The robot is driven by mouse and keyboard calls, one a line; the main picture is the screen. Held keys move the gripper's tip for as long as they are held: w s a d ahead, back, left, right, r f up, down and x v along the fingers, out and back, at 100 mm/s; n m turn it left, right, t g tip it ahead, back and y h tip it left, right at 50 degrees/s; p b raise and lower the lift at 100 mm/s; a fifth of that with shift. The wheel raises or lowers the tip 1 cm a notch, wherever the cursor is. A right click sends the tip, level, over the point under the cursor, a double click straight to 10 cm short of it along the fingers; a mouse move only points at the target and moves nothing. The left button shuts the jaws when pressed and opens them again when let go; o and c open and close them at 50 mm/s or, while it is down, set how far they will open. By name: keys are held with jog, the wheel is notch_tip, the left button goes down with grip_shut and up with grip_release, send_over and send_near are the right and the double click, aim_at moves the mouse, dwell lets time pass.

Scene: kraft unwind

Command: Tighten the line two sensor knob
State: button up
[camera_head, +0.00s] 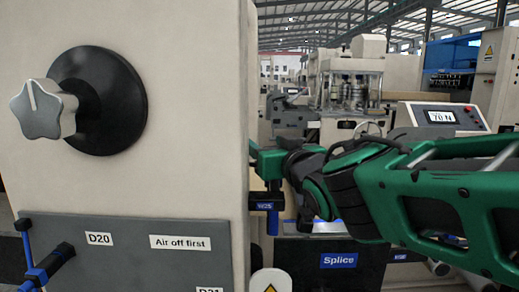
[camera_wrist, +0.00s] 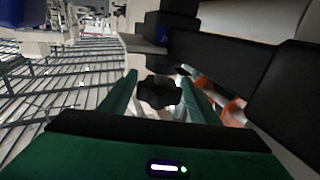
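A black lobed knob (camera_wrist: 158,92) sits between the two green fingers of my gripper (camera_wrist: 158,80) in the wrist view. The fingers stand on either side of it, with little or no gap; I cannot tell if they press on it. In the head view my gripper (camera_head: 266,165) is beside the right edge of the large pale panel, above a small blue label (camera_head: 265,206) that seems to read W25. The knob is not clear in that view. No label naming line two shows.
The pale panel (camera_head: 190,140) stands close on the left with a grey star-shaped knob (camera_head: 43,108) on a black boss. Below are a blue-handled lever (camera_head: 45,265) and a blue Splice label (camera_head: 339,260). A display (camera_head: 440,116) reads 70 N. An orange-and-white part (camera_wrist: 232,110) lies right of the fingers.

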jog(key=shift+d+f, duration=0.1)
jog(key=shift+f, duration=0.1)
jog(key=v, duration=1)
jog(key=shift+s, duration=0.3)
jog(key=shift+d, duration=0.1)
